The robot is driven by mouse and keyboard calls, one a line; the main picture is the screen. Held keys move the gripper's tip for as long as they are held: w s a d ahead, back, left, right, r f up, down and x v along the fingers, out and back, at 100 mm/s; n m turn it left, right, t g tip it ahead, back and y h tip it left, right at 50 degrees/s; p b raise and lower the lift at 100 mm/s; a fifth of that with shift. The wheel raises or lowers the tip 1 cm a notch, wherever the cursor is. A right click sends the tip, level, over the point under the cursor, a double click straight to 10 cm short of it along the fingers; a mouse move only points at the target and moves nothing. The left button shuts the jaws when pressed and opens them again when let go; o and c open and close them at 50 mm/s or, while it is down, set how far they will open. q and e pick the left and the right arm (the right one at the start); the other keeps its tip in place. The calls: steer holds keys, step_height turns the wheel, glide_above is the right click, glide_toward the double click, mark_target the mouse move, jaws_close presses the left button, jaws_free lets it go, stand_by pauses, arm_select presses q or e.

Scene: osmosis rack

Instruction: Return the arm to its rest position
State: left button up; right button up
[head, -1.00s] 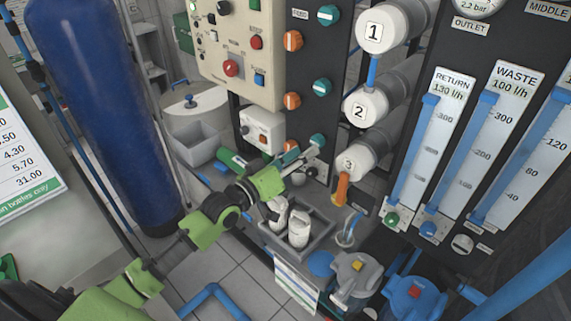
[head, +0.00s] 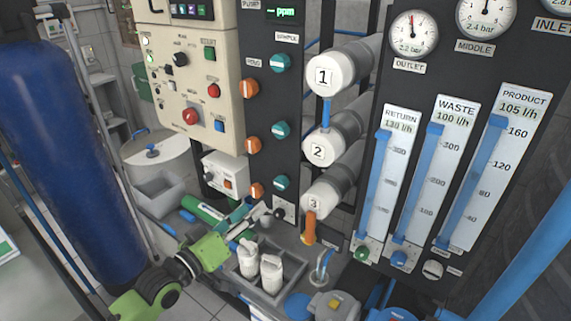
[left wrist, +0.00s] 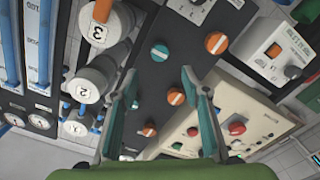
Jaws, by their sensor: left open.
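My left arm comes in from the lower left in the head view. Its gripper (head: 248,212) is in front of the foot of the dark valve panel (head: 272,110), below the lowest knobs. In the left wrist view the two teal fingers of the gripper (left wrist: 161,73) are spread apart with nothing between them. The same valve panel (left wrist: 165,65), with orange and teal knobs, lies beyond the fingers, apart from them. My right gripper is in neither view.
A grey bin (head: 283,288) with white bottles stands just right of the gripper. White numbered vessels (head: 323,76) and flow meters (head: 440,175) are to the right. A beige control box (head: 190,85) is above. A blue tank (head: 65,160) stands at the left.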

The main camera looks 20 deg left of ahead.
arm_select(q)
steer(key=s+d+f+m+g+y, duration=0.1)
steer(key=s+d+f+m+g, duration=0.15)
steer(key=s+f, duration=0.35)
steer(key=s+d+f+m+g+y, duration=0.1)
steer(key=s+d+f+g, duration=0.35)
steer(key=f, duration=0.25)
steer(key=s+a+f+m+g+y, duration=0.1)
steer(key=s+a+f+g+y, duration=0.15)
steer(key=s, duration=0.65)
steer(key=s+a+f+g+y, duration=0.1)
steer(key=s+f+g, duration=0.3)
steer(key=s, duration=0.6)
step_height(320, 180, down, 28)
steer(key=s+g, duration=0.1)
steer(key=s, duration=0.2)
steer(key=s+a+f+g, duration=0.1)
steer(key=s+a+f, duration=0.2)
steer(key=s+f, duration=1.2)
steer(key=shift+s+f+y+b, duration=0.25)
steer(key=shift+s+y+b, duration=0.15)
steer(key=shift+s, duration=0.3)
